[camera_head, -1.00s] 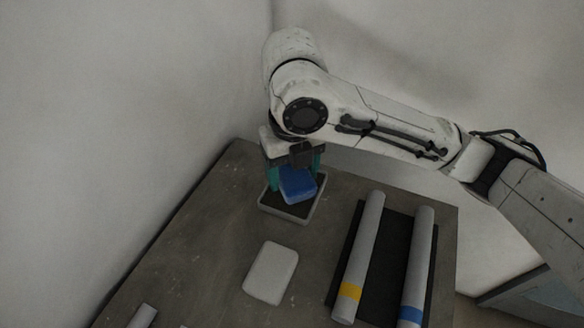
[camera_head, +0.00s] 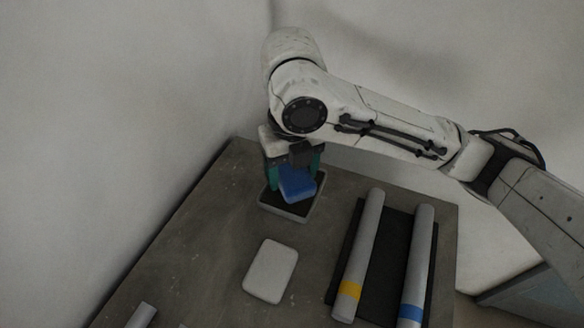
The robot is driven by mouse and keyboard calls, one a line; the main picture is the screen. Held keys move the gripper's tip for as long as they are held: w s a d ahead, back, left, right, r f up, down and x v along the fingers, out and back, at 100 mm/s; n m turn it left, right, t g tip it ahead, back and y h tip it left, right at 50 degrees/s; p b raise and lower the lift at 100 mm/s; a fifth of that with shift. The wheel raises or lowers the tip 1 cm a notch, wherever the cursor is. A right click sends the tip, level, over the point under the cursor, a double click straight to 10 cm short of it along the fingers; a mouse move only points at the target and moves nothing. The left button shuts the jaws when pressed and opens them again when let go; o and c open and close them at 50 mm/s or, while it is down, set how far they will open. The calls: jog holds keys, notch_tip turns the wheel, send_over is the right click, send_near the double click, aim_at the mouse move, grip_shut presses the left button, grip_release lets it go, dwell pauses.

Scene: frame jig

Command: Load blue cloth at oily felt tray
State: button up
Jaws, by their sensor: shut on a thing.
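My gripper (camera_head: 296,177) points down at the back of the table, its teal fingers on either side of the blue cloth (camera_head: 297,187). It is shut on the blue cloth, a folded pad that looks slightly tilted. The oily felt tray (camera_head: 288,213), with a dark inside and a pale grey rim, lies directly below. The cloth overlaps the tray in the picture; I cannot tell whether it touches the felt. The gripper and cloth hide the tray's back part.
A white pad (camera_head: 271,270) lies in front of the tray. To the right, a grey tube with a yellow band (camera_head: 361,255) and one with a blue band (camera_head: 417,262) lie on a dark mat (camera_head: 391,255). A wall runs along the table's left side.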

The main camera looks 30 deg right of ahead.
aim_at(292, 170)
jog(key=shift+f, duration=0.4)
dwell(1.1)
jog(key=shift+r, duration=0.1)
notch_tip(292, 170, up, 7)
jog(key=p, duration=0.6)
jog(key=shift+s, duration=0.1)
dwell(0.9)
